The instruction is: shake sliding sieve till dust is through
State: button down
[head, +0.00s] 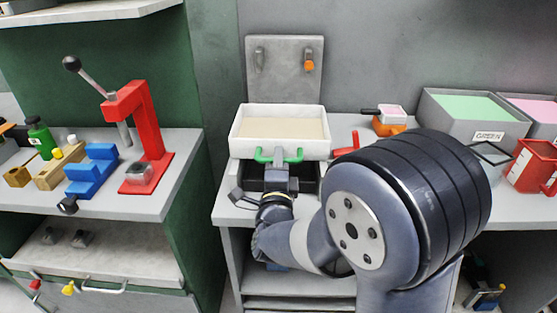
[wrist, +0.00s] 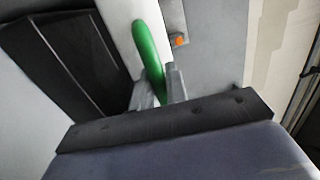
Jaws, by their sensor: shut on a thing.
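The sliding sieve (head: 243,142) is a white rectangular tray on the middle bench. A flat beige layer (head: 282,128) shows inside it; I cannot tell how much of it is dust. A green handle (head: 264,156) runs along its front. My gripper (head: 280,162) is shut on this handle, with the arm reaching in from the front. In the wrist view the green handle (wrist: 148,48) passes between the fingers of my gripper (wrist: 160,88). A dark tray (head: 250,178) lies below the sieve, partly hidden by my gripper.
A grey backplate (head: 284,80) with an orange-tipped knob (head: 309,65) stands behind the sieve. A red press (head: 147,130) and blue block (head: 93,170) are on the left bench.

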aim_at(280, 140)
jog(key=w+b, duration=0.2)
jog(key=w, duration=0.1)
jog(key=w+b, duration=0.2)
jog(key=w, duration=0.2)
jog(key=shift+w+d+f+b, duration=0.15)
jog(key=shift+w+f+b, duration=0.05)
jog(key=shift+b, duration=0.15)
jog(key=shift+w+r, duration=0.1)
jog(key=shift+w, duration=0.25)
jog(key=shift+w+r, duration=0.1)
jog(key=shift+r, duration=0.1)
jog(key=c, duration=1.5)
grip_release()
jog(key=shift+w, duration=0.15)
jog(key=shift+f, duration=0.1)
jog(key=s, duration=0.3)
jog(key=s+f+b, duration=0.1)
jog(key=s, duration=0.3)
jog(key=s+f, duration=0.1)
jog(key=s, duration=0.2)
jog(key=shift+s+a, duration=0.2)
jog(key=shift+s, duration=0.1)
